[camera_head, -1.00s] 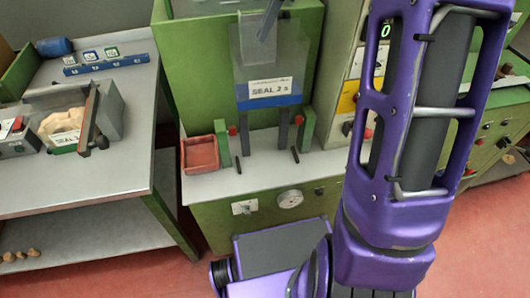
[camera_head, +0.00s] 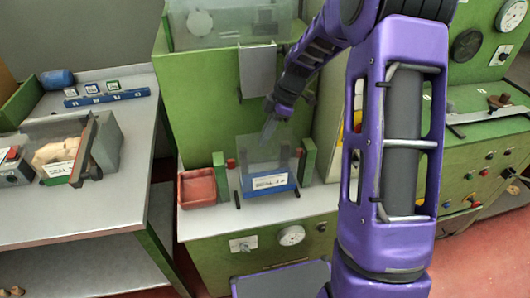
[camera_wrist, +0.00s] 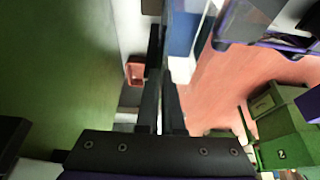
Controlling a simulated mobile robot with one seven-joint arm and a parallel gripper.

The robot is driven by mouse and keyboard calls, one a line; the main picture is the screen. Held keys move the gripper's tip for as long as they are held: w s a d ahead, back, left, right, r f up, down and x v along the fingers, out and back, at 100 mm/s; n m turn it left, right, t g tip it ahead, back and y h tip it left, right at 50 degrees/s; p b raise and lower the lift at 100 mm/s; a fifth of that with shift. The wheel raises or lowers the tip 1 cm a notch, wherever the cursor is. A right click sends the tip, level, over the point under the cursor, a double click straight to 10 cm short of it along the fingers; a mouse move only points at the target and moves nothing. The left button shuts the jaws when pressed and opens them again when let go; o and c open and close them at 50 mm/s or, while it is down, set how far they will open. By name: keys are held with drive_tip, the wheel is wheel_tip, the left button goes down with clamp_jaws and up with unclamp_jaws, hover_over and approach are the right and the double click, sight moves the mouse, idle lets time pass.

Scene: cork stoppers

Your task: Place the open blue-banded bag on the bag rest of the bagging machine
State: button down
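The clear bag (camera_head: 264,153) with a blue band and white label (camera_head: 270,182) is upright in front of the bagging machine (camera_head: 210,110). In the head view its band lies between two green posts (camera_head: 220,175), low over the grey bag rest area (camera_head: 290,205). Whether its bottom touches the rest cannot be told. My gripper (camera_head: 268,130) points down at the bag's upper edge and appears shut on it. In the wrist view its fingers (camera_wrist: 161,75) are close together, with the blue band (camera_wrist: 183,32) just beyond; the grip point is hard to see.
A red tray (camera_head: 197,188) stands left of the posts. Two short black pegs (camera_head: 237,199) flank the bag's base. A side table (camera_head: 90,215) at left holds a bin of corks (camera_head: 85,145) and a blue rack (camera_head: 106,97). A grey panel (camera_head: 257,70) hangs above.

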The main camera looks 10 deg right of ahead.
sight(265, 150)
drive_tip(key=shift+f+b, duration=0.3)
drive_tip(key=shift+f, duration=2.4)
drive_tip(key=shift+f, duration=0.2)
drive_tip(key=c, duration=1.1)
unclamp_jaws()
drive_tip(key=shift+r, duration=0.1)
drive_tip(key=shift+o, duration=0.2)
drive_tip(key=shift+r, duration=0.15)
drive_tip(key=p+v, duration=0.1)
drive_tip(key=v, duration=1.1)
